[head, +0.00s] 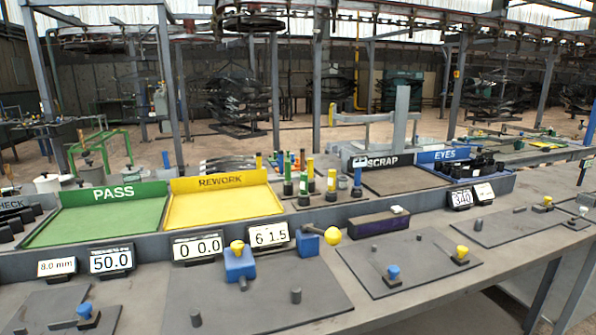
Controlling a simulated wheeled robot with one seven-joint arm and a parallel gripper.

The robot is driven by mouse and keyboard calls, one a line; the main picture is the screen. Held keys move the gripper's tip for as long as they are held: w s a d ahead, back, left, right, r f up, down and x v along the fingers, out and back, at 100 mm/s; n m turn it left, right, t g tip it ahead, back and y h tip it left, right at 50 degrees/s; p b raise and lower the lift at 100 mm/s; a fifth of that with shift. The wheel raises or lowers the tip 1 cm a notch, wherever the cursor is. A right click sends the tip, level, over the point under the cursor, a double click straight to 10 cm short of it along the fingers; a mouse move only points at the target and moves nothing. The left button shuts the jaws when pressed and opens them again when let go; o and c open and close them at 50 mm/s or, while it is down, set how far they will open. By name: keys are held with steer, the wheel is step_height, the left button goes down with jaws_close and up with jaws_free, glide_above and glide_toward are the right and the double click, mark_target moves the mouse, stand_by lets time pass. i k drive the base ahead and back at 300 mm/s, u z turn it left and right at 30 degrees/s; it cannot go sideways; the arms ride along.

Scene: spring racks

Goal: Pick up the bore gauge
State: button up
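No thing in the head view is labelled as the bore gauge, and I cannot tell for certain which one it is. Several upright plug-like pieces in green (288,187), yellow (331,186) and blue (356,184) stand on a dark plate (345,205) right of the yellow REWORK tray. A blue block with a yellow knob (239,264) stands on a grey plate in front. A blue piece with a yellow ball end (321,236) lies to its right. My gripper is not in view.
Green PASS tray (85,222) and yellow REWORK tray (225,205) are empty. The SCRAP tray (405,181) and EYES tray (445,168), holding dark pieces, are behind right. A dark purple box (375,224) and number displays (198,247) line the bench. Grey plates (265,290) with pegs fill the front.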

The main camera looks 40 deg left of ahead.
mark_target(356, 162)
steer(key=u, duration=0.6)
steer(key=i, duration=1.05)
steer(key=u, duration=0.5)
